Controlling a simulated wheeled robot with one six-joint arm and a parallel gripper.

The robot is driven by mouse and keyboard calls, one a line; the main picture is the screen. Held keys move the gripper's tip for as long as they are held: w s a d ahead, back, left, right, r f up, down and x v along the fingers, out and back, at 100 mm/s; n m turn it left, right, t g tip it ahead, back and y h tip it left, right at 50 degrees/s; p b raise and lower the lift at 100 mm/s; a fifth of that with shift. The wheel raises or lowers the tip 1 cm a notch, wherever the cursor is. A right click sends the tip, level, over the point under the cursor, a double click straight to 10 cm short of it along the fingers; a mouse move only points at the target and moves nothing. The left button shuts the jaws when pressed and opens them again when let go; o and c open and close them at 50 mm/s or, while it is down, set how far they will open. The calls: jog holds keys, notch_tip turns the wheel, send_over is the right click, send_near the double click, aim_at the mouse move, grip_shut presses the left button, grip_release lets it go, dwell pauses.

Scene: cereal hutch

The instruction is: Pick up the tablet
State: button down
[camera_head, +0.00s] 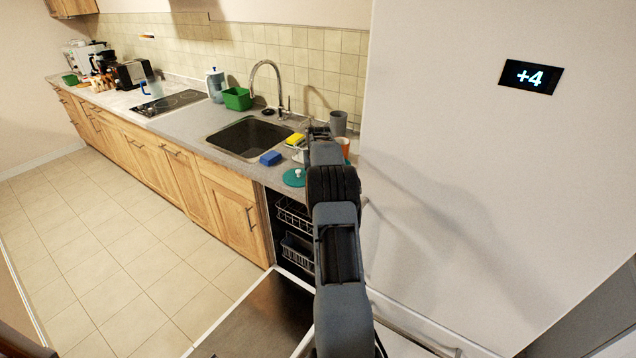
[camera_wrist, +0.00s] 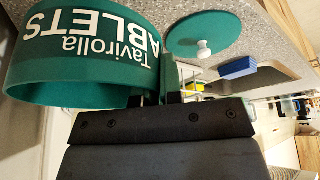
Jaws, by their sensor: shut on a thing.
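A green tub (camera_wrist: 70,76) lettered "Tavirolla TABLETS" fills the left of the wrist view, which shows it upside down. My gripper (camera_wrist: 157,92) is at the tub's right side in that view. One finger shows outside the wall and the other is partly hidden by the tub, so the jaws appear shut on the wall. A round green lid (camera_wrist: 205,35) with a white knob lies on the counter beside it, also in the head view (camera_head: 294,178). No loose tablet shows; the tub's inside is mostly hidden. In the head view my arm hides the tub.
A blue sponge (camera_head: 270,158) lies by the sink (camera_head: 248,138), and a yellow sponge (camera_head: 295,139) is behind it. A grey cup (camera_head: 338,122) stands near the wall. Below the counter, the dishwasher (camera_head: 290,225) is open, its door (camera_head: 255,318) lowered.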

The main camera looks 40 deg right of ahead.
jog(key=r, duration=0.1)
jog(key=r+n+b, duration=0.1)
jog(key=r, duration=0.1)
jog(key=shift+s+a, duration=0.1)
jog(key=shift+s, duration=0.25)
jog(key=shift+s+a+r+n+y+b, duration=0.2)
jog(key=shift+s+r+n+y+b, duration=0.3)
jog(key=shift+n, duration=0.4)
jog(key=shift+s+a+f+n+t, duration=0.1)
jog(key=shift+s+n+t, duration=0.15)
jog(key=shift+n+t, duration=0.05)
jog(key=shift+s+a+f+n, duration=0.1)
jog(key=shift+f+n, duration=0.15)
jog(key=shift+n, duration=0.05)
notch_tip(320, 180, down, 3)
jog(key=shift+s+f+y+p, duration=0.1)
jog(key=shift+f+y+p, duration=0.1)
jog(key=shift+y+p, duration=0.1)
jog(key=shift+f+p, duration=0.5)
jog(key=shift+f, duration=2.45)
